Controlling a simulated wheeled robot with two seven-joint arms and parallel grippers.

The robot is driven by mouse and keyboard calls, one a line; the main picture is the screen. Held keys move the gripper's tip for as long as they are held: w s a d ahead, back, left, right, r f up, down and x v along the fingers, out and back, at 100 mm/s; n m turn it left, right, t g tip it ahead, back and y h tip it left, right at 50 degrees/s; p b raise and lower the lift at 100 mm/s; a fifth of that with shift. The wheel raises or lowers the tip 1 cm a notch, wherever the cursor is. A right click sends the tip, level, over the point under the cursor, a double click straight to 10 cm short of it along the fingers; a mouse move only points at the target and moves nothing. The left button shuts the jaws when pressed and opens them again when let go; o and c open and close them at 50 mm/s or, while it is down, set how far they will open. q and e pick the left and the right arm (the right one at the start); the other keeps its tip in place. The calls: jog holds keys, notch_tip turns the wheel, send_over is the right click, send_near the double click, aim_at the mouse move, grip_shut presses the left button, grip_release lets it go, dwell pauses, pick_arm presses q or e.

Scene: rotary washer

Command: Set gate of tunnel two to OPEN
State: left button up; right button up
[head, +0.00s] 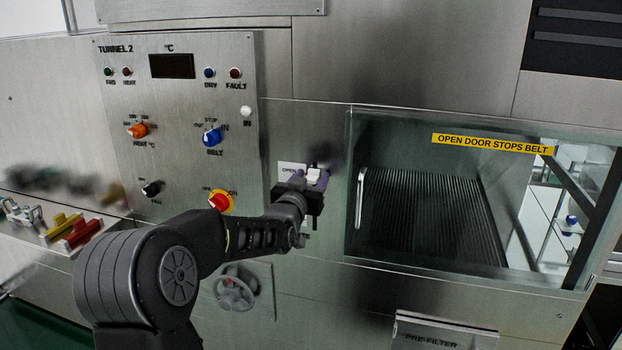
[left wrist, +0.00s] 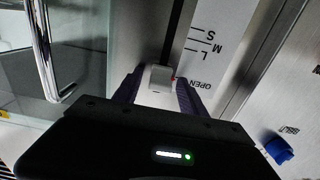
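The gate control of tunnel two is a pale grey slider knob (head: 313,175) on the steel front, right of the control panel. In the left wrist view the knob (left wrist: 160,77) sits in a dark vertical slot, near the OPEN end of a scale plate (left wrist: 215,45) marked S, M, L and OPEN, seen upside down. My left gripper (head: 309,184) has its two purple fingers around the knob, one on each side. A slim gap seems to show beside it, so the fingers look open. Its fingertips also show in the left wrist view (left wrist: 159,82). My right gripper is not in view.
The TUNNEL 2 panel (head: 180,75) with a blue belt knob (head: 211,137) and a red-yellow switch (head: 220,202) lies left of the gripper. A glass door with a chrome handle (head: 361,198) is close on the right. A handwheel (head: 235,290) is below.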

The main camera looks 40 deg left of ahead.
pick_arm(q)
grip_shut()
dwell(0.3)
dwell(1.0)
